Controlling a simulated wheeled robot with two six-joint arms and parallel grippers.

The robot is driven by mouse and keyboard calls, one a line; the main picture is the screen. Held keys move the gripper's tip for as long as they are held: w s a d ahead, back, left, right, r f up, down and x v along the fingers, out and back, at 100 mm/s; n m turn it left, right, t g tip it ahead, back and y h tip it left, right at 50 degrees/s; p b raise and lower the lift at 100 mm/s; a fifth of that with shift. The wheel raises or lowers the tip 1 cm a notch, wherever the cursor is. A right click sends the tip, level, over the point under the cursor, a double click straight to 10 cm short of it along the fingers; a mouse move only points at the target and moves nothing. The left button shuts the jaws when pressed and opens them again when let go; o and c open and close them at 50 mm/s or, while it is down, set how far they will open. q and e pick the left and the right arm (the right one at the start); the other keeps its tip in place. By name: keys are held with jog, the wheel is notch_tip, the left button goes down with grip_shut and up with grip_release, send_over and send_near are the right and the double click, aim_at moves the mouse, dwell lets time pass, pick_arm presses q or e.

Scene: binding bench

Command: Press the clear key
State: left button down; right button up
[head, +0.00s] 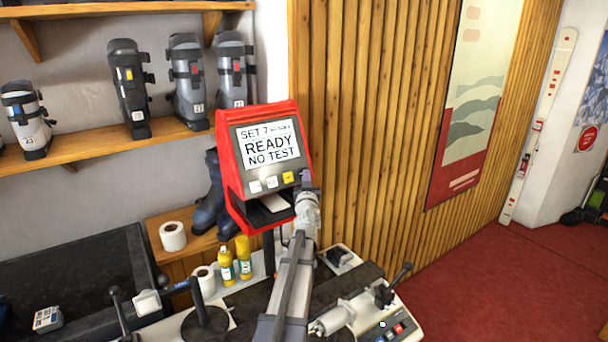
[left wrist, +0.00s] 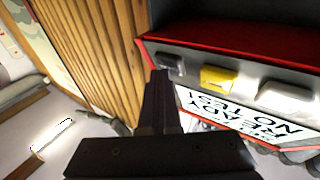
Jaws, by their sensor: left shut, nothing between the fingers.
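The red tester console (head: 228,150) stands above the bench, its screen (head: 270,143) reading "READY NO TEST". Below the screen is a row of keys: white keys (head: 255,187), a yellow key (head: 288,177), and a dark key at the row's end, seen in the left wrist view (left wrist: 170,63). I cannot read the key labels, so I cannot tell which is the clear key. My left gripper (head: 305,180) is shut and empty at the right end of the row. In the left wrist view its fingertips (left wrist: 160,75) overlap the dark key's edge; contact is unclear. My right gripper is out of view.
Below the console, yellow bottles (head: 243,257) and paper rolls (head: 173,236) stand on the left. A bench device with a lever (head: 385,293) is at lower right. Ski boots (head: 130,88) line the shelf. A wood-slat wall (head: 370,130) stands behind; red floor (head: 480,270) is open at right.

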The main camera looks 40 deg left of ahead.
pick_arm(q)
jog(key=shift+s+d+r+p, duration=0.1)
jog(key=shift+d+r+p, duration=0.1)
jog(key=shift+d, duration=0.2)
jog(key=shift+s+d+r+p, duration=0.1)
jog(key=shift+d+r+p, duration=0.05)
jog(key=shift+d, duration=0.25)
jog(key=d, duration=0.1)
jog(key=s+d+r+p, duration=0.1)
jog(key=d, duration=0.1)
jog(key=d+r+p, duration=0.1)
jog(key=shift+s+d, duration=0.15)
dwell(0.3)
dwell(0.4)
